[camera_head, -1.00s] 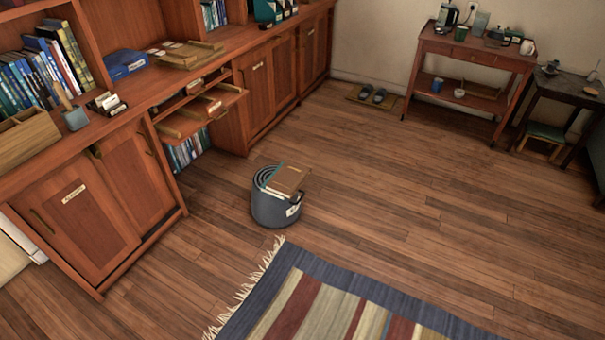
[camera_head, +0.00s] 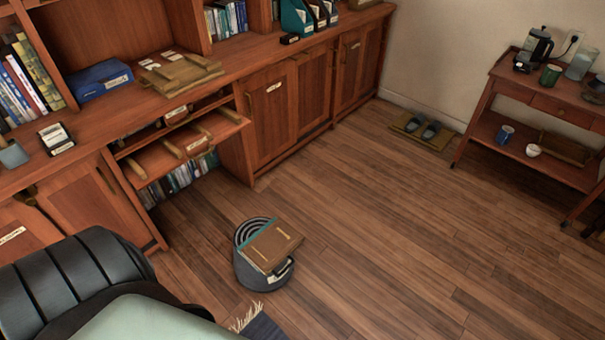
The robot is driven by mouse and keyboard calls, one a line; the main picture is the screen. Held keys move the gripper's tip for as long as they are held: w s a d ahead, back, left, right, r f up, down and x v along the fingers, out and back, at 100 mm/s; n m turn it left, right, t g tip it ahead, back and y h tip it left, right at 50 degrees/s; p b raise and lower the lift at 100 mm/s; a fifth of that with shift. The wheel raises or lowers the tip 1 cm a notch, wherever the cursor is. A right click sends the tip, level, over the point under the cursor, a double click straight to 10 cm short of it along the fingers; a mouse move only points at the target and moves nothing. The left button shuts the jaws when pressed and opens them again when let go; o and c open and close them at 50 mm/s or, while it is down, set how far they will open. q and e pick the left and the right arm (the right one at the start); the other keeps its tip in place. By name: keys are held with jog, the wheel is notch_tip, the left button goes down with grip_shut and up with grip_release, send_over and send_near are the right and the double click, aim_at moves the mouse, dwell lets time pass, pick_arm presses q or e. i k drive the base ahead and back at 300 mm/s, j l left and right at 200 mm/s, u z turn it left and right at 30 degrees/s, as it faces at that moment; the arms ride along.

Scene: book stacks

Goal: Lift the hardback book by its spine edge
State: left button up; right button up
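A brown hardback book (camera_head: 274,245) lies flat on the top of a round grey step stool (camera_head: 250,275). A teal strip runs along its left edge, and a small light mark shows on its cover. The book covers the right part of the stool's ringed top and reaches to or slightly past its rim. A black handle-like shape and a white label show below its near edge. Neither of my grippers is in view.
A wooden cabinet (camera_head: 290,95) with an open pull-out shelf (camera_head: 165,160) stands behind the stool. Slippers on a mat (camera_head: 425,130) and a wooden cart (camera_head: 545,105) are farther back. The floor right of the stool is clear.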

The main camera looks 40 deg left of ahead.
aim_at(271, 247)
jog(key=i+l+u, duration=0.1)
jog(key=i+u, duration=0.2)
jog(key=i, duration=0.2)
jog(key=i+l+u, duration=0.3)
jog(key=i, duration=0.2)
jog(key=i+j, duration=0.05)
jog(key=j, duration=0.05)
